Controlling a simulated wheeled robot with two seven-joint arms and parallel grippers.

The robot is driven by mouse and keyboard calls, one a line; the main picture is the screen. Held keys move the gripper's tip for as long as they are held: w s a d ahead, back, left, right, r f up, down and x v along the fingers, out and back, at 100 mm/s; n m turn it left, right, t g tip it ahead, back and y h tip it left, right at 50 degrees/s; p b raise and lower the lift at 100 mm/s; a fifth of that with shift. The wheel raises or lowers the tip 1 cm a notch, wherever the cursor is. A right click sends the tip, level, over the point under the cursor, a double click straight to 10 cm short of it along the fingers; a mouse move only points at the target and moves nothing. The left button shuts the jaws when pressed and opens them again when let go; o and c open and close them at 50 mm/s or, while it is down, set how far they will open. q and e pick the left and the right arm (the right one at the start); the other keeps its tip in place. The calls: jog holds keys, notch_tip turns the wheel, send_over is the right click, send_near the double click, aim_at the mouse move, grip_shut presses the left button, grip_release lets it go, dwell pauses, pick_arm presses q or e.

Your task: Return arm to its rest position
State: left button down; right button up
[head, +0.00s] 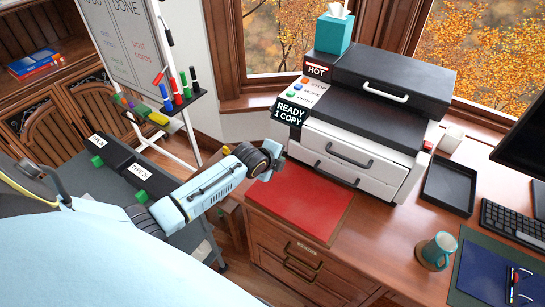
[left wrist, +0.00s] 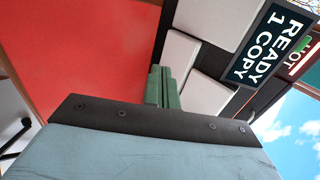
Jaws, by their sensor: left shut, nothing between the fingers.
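My left arm (head: 215,190) reaches from the lower left, pale blue with a dark wrist joint. My left gripper (head: 270,170) is just left of the copier's front and close to the red mat on the desk. In the left wrist view its green fingers (left wrist: 162,88) are together, with nothing between them. The red mat (left wrist: 75,60) and the copier's white drawer fronts (left wrist: 205,92) show beyond the fingers. My right gripper is not in view.
The copier (head: 345,150) stands on the wooden desk, right of my gripper. The red mat (head: 300,203) is bare. A black tray (head: 448,187), a mug (head: 436,250) and a keyboard (head: 510,222) lie further right. A whiteboard easel (head: 130,50) and dark boxes (head: 150,178) are left.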

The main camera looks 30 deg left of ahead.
pick_arm(q)
jog(key=shift+p+v, duration=0.3)
jog(key=shift+v, duration=1.95)
jog(key=shift+s+f, duration=0.1)
